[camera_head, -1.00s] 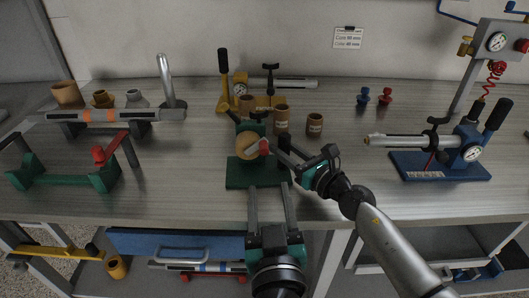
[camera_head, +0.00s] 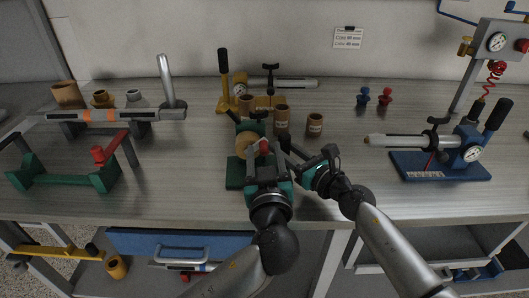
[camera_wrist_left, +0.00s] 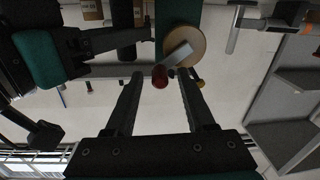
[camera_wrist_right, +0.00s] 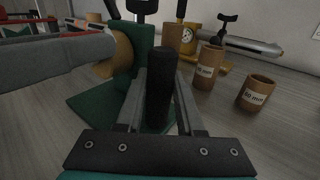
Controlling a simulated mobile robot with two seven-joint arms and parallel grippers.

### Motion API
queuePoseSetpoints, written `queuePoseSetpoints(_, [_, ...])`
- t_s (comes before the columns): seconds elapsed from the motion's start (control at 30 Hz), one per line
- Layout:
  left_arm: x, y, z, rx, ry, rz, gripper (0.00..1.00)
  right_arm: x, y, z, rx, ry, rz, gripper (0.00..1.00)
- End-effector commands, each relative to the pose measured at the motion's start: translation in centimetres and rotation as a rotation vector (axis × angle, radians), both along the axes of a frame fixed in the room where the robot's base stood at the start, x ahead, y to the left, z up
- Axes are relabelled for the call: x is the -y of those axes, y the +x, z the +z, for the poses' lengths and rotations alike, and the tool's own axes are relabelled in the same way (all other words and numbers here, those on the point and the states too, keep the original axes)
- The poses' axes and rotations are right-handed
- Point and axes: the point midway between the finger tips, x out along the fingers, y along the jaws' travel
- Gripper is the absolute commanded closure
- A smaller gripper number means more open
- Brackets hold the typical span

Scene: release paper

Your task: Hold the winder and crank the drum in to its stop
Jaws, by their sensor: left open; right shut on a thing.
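The winder has a green base (camera_head: 234,173), a tan drum (camera_head: 245,144) and a grey crank arm (camera_wrist_left: 178,54) with a red knob (camera_wrist_left: 160,77). The knob also shows in the head view (camera_head: 265,147). My left gripper (camera_head: 266,162) is open in front of the drum. In the left wrist view its fingers (camera_wrist_left: 158,76) stand on either side of the red knob. Whether they touch it is unclear. My right gripper (camera_head: 287,151) is shut on the winder's dark upright handle (camera_wrist_right: 159,88), at the right of the base.
Cardboard cores (camera_head: 315,124) stand behind and right of the winder. A yellow device (camera_head: 224,80) is behind it, a blue one (camera_head: 441,165) at the right, a green stand (camera_head: 62,178) at the left. The front bench between winder and green stand is clear.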

Motion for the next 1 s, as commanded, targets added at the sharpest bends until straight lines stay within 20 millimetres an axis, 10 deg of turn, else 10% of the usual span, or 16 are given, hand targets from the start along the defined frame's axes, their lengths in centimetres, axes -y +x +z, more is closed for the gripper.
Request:
queuePoseSetpoints(0.33, [-0.06, 0.28, -0.03, 0.0, 0.0, 0.001, 0.47, -0.03, -0.02, -0.06, -0.001, -0.001, 0.001, 1.0])
queuePoseSetpoints(0.8, [-0.06, 0.25, -0.03, 0.0, 0.001, 0.001, 0.99, -0.02, -0.02, -0.06, -0.001, -0.001, 0.001, 1.0])
queuePoseSetpoints(1.0, [-0.07, 0.24, -0.05, -0.001, 0.001, 0.002, 1.0, -0.02, -0.01, -0.06, -0.001, 0.0, 0.0, 1.0])
